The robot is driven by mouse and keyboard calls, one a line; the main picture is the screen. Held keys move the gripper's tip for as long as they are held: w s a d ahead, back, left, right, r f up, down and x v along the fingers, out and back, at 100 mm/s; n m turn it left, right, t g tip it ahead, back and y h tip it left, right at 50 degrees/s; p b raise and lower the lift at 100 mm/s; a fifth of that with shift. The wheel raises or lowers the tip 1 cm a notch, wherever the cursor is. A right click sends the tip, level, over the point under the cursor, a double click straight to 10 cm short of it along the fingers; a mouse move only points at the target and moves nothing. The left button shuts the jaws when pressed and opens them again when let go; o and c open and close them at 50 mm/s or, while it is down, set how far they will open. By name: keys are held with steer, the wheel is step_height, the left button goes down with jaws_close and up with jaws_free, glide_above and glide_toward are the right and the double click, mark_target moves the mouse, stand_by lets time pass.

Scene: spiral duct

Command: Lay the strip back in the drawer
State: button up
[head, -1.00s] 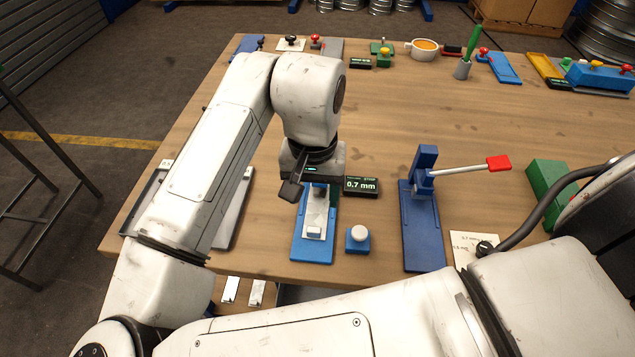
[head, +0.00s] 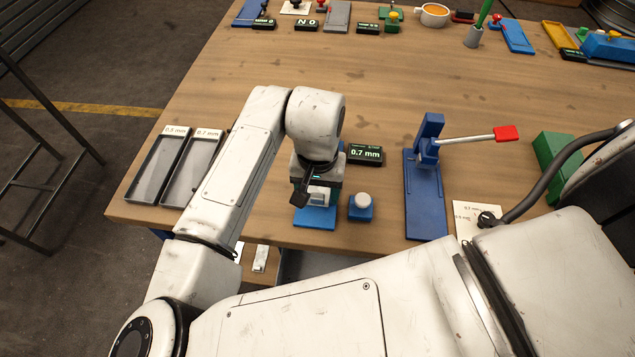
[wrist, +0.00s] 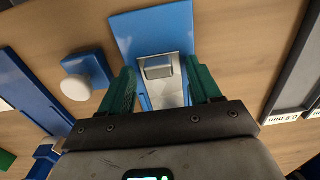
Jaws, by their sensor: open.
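A silver strip (wrist: 158,75) with a small raised grey block lies on a blue gauge base (wrist: 150,28) in the wrist view. My gripper (wrist: 160,88) is open, its green fingers on either side of the strip with gaps visible. In the head view my gripper hides most of the strip, and the base's near end (head: 315,218) shows below it. The drawer is mostly hidden below the table's front edge; a pale strip (head: 260,258) shows there.
A display (head: 365,154) reads 0.7 mm beside the gauge. A blue box with a white button (head: 361,206) stands to its right, then a blue lever press (head: 426,190). Two labelled trays (head: 160,165) lie at left. The table's front edge is close.

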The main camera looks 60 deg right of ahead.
steer(key=c, duration=1.2)
steer(key=o, duration=0.5)
steer(key=c, duration=0.4)
steer(key=shift+s+a+r, duration=0.1)
steer(key=shift+s+a, duration=0.25)
steer(key=shift+a, duration=0.5)
steer(key=shift+s+a, duration=0.35)
steer(key=shift+a, duration=0.5)
steer(key=shift+s+a+r, duration=0.1)
steer(key=shift+s+a, duration=0.25)
steer(key=shift+a, duration=0.5)
steer(key=shift+r, duration=0.1)
step_height(320, 180, up, 7)
steer(key=p, duration=0.6)
